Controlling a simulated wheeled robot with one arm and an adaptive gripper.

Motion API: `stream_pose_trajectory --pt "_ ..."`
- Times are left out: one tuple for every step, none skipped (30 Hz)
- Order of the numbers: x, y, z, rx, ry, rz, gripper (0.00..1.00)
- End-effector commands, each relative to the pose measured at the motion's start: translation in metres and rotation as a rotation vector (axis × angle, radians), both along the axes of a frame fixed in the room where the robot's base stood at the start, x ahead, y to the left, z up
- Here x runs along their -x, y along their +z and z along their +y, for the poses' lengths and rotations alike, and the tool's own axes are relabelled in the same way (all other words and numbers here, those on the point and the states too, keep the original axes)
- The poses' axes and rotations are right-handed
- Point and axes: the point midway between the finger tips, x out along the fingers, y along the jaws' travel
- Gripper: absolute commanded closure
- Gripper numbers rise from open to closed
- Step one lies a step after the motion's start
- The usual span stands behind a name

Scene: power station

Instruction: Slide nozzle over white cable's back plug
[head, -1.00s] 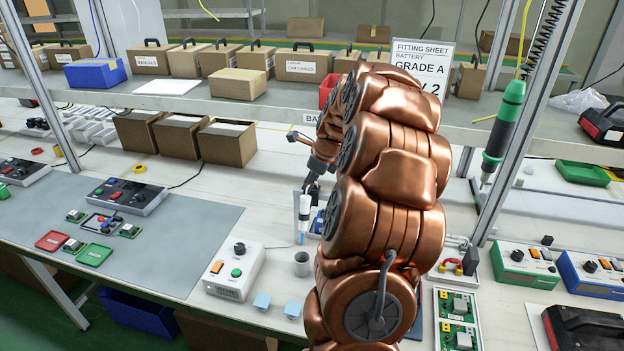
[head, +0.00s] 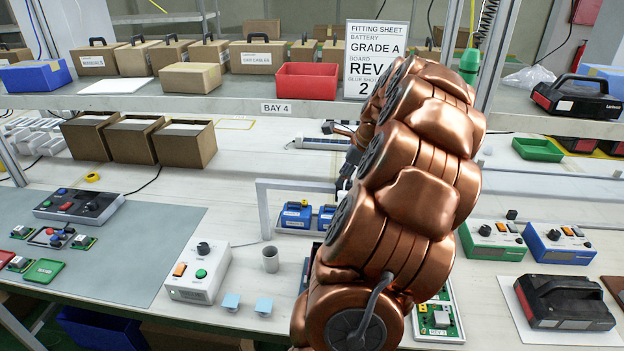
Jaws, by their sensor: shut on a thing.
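My gripper (head: 346,178) is mostly hidden behind my copper arm; only dark parts of it show at the arm's left edge. It is shut, but the held thing is hidden from this view. A second earlier, it held an upright white tool with a thin blue tip. I cannot make out the white cable or its back plug. A white frame (head: 263,210) stands on the bench left of the gripper, with blue blocks (head: 296,214) beside it. A pale cylinder (head: 318,143) lies level behind; I cannot tell whether it touches my gripper.
A grey cup (head: 270,258) and a white control box (head: 200,271) stand in front of the frame. A green unit (head: 492,246) and a blue unit (head: 566,244) stand to the right. The shelf edge (head: 230,108) runs above. Clear bench lies behind the frame.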

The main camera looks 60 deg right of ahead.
Motion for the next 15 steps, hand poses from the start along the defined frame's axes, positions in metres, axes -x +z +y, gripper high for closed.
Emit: stream_pose_trajectory --pt "0.012 0.002 -0.013 0.021 -0.014 -0.011 1.00" --pt "0.017 0.002 -0.016 0.020 -0.013 -0.011 1.00" --pt "0.025 0.002 -0.020 0.021 -0.012 -0.010 1.00" --pt "0.030 0.002 -0.023 0.021 -0.012 -0.010 1.00" --pt "0.035 0.002 -0.025 0.021 -0.013 -0.010 1.00" --pt "0.041 0.003 -0.028 0.020 -0.012 -0.010 1.00" --pt "0.044 0.003 -0.030 0.019 -0.010 -0.010 1.00" --pt "0.048 0.003 -0.032 0.019 -0.010 -0.010 1.00" --pt "0.052 0.004 -0.034 0.019 -0.010 -0.010 1.00" --pt "0.054 0.004 -0.035 0.020 -0.011 -0.010 1.00" --pt "0.057 0.004 -0.036 0.021 -0.010 -0.010 1.00" --pt "0.059 0.004 -0.038 0.021 -0.010 -0.010 1.00" --pt "0.060 0.005 -0.038 0.021 -0.009 -0.010 1.00" --pt "0.061 0.005 -0.039 0.021 -0.009 -0.010 1.00" --pt "0.062 0.005 -0.039 0.021 -0.009 -0.010 1.00"
